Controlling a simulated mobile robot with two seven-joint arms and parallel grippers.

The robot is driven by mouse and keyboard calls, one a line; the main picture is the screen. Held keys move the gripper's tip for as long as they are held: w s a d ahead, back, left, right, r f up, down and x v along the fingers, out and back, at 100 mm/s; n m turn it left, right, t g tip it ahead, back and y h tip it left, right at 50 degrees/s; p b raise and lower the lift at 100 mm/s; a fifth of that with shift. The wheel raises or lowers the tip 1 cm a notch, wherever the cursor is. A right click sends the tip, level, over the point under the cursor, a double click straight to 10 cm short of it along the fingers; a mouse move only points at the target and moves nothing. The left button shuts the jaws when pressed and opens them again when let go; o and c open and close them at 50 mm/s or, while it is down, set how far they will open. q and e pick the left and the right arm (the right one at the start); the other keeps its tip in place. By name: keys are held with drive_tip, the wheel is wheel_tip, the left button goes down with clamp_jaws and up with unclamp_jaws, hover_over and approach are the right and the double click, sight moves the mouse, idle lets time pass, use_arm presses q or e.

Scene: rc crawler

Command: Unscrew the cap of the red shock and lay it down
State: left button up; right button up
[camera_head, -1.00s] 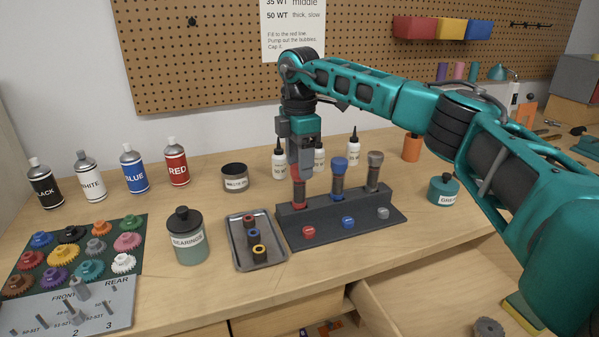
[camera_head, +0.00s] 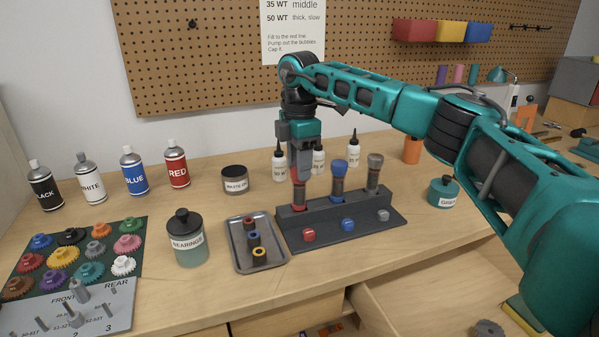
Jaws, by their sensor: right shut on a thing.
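The dark stand (camera_head: 397,218) holds three shocks in a row on the bench. The red shock (camera_head: 299,197) stands upright at its left end, the blue-capped shock (camera_head: 338,178) in the middle and the grey-capped one (camera_head: 374,172) at the right. My right gripper (camera_head: 300,174) points straight down over the red shock and is shut on its cap, which the fingers mostly hide. I cannot tell whether the cap is still on its thread. Red (camera_head: 308,235), blue (camera_head: 347,224) and grey (camera_head: 383,215) round pieces sit along the stand's front. My left gripper is not in view.
White bottles (camera_head: 279,162) stand close behind the gripper. Bare bench (camera_head: 330,274) lies in front of the stand, above an open drawer (camera_head: 430,290).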

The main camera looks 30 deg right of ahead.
drive_tip(key=shift+r+p, duration=1)
drive_tip(key=shift+r, duration=1.25)
drive_tip(key=shift+f, duration=0.1)
